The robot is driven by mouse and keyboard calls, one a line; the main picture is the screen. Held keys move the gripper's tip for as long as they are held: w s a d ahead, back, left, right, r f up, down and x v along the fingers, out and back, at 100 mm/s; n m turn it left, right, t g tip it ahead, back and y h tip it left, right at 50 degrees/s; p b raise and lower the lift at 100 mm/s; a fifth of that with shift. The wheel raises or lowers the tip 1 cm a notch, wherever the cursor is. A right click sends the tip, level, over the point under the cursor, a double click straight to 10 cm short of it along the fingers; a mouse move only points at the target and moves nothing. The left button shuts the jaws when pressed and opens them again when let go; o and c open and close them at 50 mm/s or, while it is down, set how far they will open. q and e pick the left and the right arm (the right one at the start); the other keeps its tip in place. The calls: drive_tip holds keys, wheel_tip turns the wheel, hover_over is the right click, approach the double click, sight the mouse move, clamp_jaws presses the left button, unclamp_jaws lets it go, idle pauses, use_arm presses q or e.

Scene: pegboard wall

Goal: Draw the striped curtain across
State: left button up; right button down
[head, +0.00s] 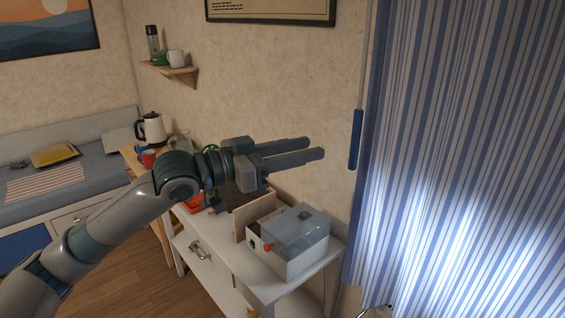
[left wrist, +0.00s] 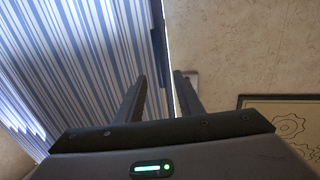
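The blue-and-white striped curtain (head: 460,150) hangs at the right of the head view and fills the left of the left wrist view (left wrist: 70,70). A dark blue upright handle (head: 355,139) is at its left edge. It also shows at the top of the left wrist view (left wrist: 158,45). My left gripper (head: 316,147) points right towards the handle and is apart from it. Its two fingers are parted with nothing between them, as the left wrist view (left wrist: 160,88) also shows. My right gripper is not in view.
A white cabinet (head: 327,248) stands below my left gripper, with a clear-topped white box (head: 300,262) on it. A framed picture (head: 270,8) hangs on the wall above. A small shelf (head: 172,69) holds cups. The wall between my gripper and the handle is bare.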

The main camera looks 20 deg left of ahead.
use_arm(q)
drive_tip(key=shift+b+v, duration=0.5)
drive_tip(key=shift+v, duration=1.55)
